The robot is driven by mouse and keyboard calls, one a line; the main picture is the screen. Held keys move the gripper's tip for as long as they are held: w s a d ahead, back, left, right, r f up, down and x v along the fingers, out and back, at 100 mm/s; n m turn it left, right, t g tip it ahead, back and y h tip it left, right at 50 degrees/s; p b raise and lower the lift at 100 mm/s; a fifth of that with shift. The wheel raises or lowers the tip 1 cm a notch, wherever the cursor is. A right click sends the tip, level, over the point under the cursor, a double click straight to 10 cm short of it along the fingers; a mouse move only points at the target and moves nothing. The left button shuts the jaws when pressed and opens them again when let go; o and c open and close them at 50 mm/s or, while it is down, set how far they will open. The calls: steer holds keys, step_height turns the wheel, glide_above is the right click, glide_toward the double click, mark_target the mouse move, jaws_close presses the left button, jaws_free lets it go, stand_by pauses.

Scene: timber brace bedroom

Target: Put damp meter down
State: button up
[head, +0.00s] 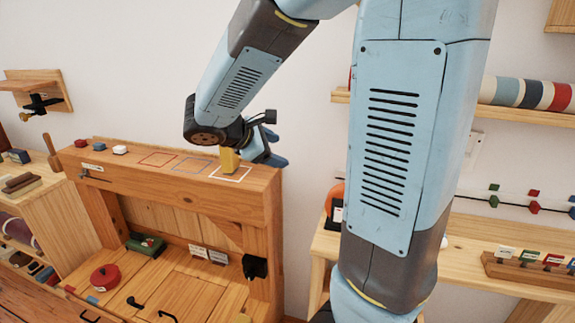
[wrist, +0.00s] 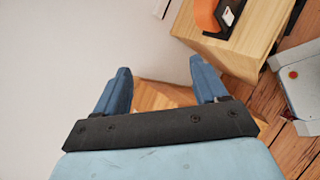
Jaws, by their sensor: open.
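A small yellow block-like object (head: 230,161), which looks like the damp meter, is upright at the white outlined square (head: 240,174) on top of the wooden cabinet (head: 180,176) in the head view. My wrist partly covers its top, and I cannot tell exactly how its base sits in the outline. My gripper (head: 268,156) is just right of it, with blue fingers partly hidden by the wrist. In the wrist view my gripper (wrist: 160,88) has its two fingers wide apart, with only a wooden surface and wall showing between them. The yellow object does not show there.
Red (head: 157,159) and blue (head: 191,164) outlined squares on the cabinet top are empty. A white-topped item (head: 119,150) stands further left. A table (head: 470,255) with small labelled items is at right. An orange object (wrist: 207,17) stands on a wooden surface in the wrist view.

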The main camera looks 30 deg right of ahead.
steer(key=s+a+r+m+t+y, duration=0.1)
steer(key=s+a+r+m+y, duration=0.1)
steer(key=s+m+y, duration=0.3)
steer(key=s+a+r+m+t+y, duration=0.1)
steer(key=s+a+r+m+y, duration=0.1)
steer(key=s+m+y, duration=0.3)
steer(key=s+a+m, duration=0.1)
steer(key=s+m, duration=0.2)
steer(key=s, duration=0.4)
steer(key=shift+s+r+m+t+y, duration=0.15)
steer(key=shift+r+m+t+y, duration=0.15)
steer(key=shift+r+m+y, duration=0.1)
steer(key=shift+a, duration=0.1)
steer(key=shift+c, duration=0.5)
